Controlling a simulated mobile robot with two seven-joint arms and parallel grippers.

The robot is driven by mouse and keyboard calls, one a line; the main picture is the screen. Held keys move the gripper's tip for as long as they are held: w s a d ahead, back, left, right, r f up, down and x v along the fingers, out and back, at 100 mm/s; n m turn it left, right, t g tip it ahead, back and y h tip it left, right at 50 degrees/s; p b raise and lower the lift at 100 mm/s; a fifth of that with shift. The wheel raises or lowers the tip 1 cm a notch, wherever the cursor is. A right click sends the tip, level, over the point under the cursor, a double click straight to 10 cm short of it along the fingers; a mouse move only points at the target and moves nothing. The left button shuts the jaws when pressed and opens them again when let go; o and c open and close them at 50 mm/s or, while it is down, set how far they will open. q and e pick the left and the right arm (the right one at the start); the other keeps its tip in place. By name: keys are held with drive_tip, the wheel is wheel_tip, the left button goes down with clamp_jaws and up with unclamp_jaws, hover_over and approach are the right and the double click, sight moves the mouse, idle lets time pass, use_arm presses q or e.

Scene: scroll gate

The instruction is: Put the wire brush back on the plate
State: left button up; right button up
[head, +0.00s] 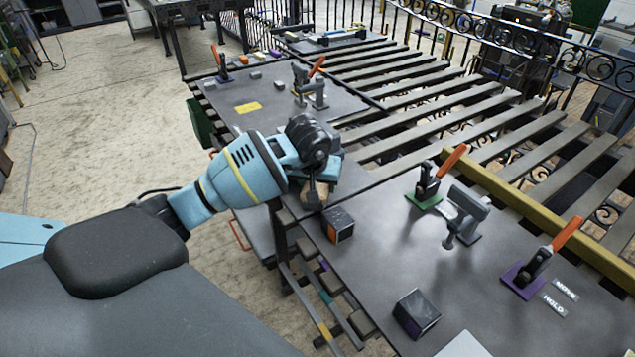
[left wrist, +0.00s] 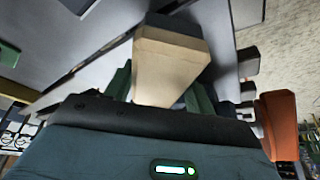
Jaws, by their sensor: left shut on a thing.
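My left gripper (head: 318,178) is over the left edge of the dark steel plate (head: 375,265), at the middle of the bench. It is shut on a tan wooden piece, seemingly the wire brush (head: 313,195), which is partly hidden by the gripper. In the left wrist view the pale wooden block of the brush (left wrist: 168,62) sits between the dark green fingers (left wrist: 160,92). No bristles can be made out. I cannot tell whether the brush touches the plate. My right gripper is not in view.
A black and orange box (head: 340,226) stands close to the gripper. A purple-sided box (head: 416,313) is nearer. Orange-handled clamps on green (head: 425,197) and purple (head: 522,280) bases and a grey vise (head: 466,215) stand to the right. Bare plate lies between.

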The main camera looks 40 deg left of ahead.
use_arm(q)
drive_tip(key=o, duration=1)
drive_tip(key=shift+c, duration=0.2)
drive_tip(key=shift+r, duration=0.35)
drive_tip(key=v, duration=1.1)
drive_tip(key=shift+s+r+p, duration=0.25)
drive_tip(key=shift+p, duration=0.2)
